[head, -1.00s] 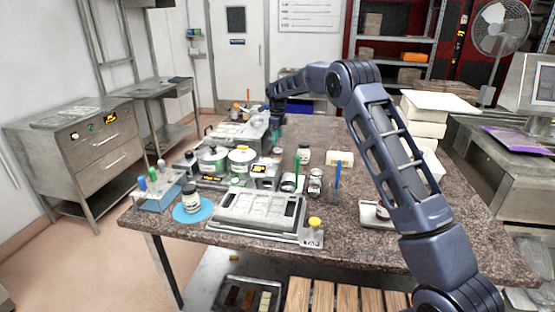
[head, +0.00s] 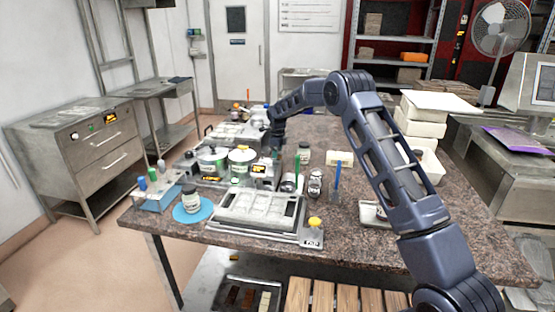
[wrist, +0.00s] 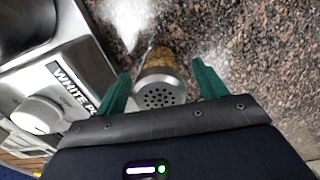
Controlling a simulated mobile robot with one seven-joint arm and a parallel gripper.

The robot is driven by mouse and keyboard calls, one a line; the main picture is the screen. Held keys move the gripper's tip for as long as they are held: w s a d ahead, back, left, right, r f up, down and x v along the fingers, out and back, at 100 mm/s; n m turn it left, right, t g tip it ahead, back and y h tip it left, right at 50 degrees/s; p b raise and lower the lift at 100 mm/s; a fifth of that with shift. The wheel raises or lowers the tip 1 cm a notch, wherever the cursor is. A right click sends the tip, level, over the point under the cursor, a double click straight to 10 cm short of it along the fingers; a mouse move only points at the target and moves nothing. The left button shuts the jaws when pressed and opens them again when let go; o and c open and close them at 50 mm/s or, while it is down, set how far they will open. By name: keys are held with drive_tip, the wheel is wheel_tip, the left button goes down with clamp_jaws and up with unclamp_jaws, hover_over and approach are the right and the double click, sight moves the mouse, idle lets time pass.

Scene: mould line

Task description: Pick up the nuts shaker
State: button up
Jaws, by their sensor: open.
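The nuts shaker (wrist: 159,82) shows in the wrist view, a clear container of brown bits with a perforated metal lid facing the camera. My gripper (wrist: 161,72) is open, with one green finger on each side of the shaker. A gap shows between the shaker and the right finger; the left finger is closer, and I cannot tell whether it touches. In the head view my gripper (head: 278,151) points down over the table's middle, beside the melting pots. There the shaker is hidden or too small to make out.
A metal machine (wrist: 65,70) labelled "WHITE P..." with a knob stands close left of my gripper.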

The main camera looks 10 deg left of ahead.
drive_tip(key=c, duration=1.1)
drive_tip(key=shift+r, duration=0.1)
